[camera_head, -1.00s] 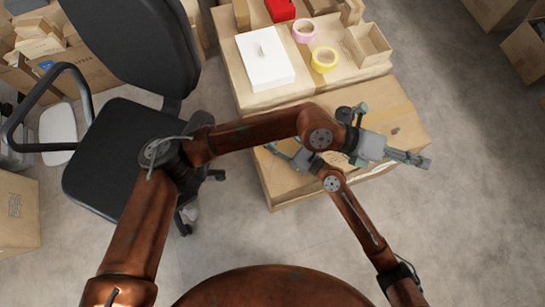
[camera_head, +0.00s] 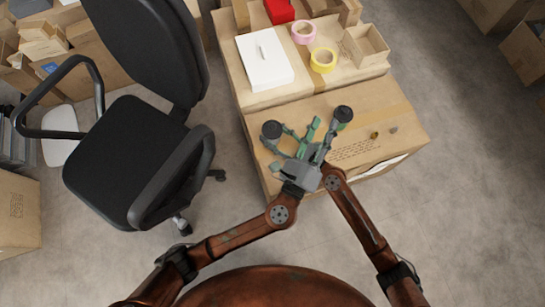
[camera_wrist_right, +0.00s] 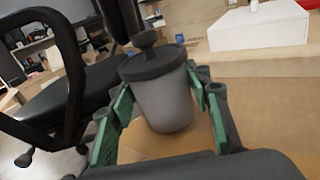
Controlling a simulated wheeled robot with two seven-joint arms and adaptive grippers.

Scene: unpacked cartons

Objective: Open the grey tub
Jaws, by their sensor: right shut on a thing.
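The grey tub (camera_wrist_right: 165,102) stands upright on a carton in the right wrist view. Its black lid (camera_wrist_right: 152,63) with a knob sits on top. In the head view the lid (camera_head: 271,130) shows as a dark disc at the left. My right gripper (camera_head: 280,139) is shut on the tub, with its green fingers on either side of the body. My left gripper (camera_head: 325,127) is above the carton to the right of the tub. Its fingers are apart, with nothing seen between them. The grippers are close together and overlap in the picture.
Another black round-topped thing (camera_head: 343,114) is close to my left fingertips. A white box (camera_head: 264,60), pink tape (camera_head: 303,32), yellow tape (camera_head: 323,60) and an open carton (camera_head: 366,44) stand behind. An office chair (camera_head: 130,160) is at the left. The carton's right part is mostly clear.

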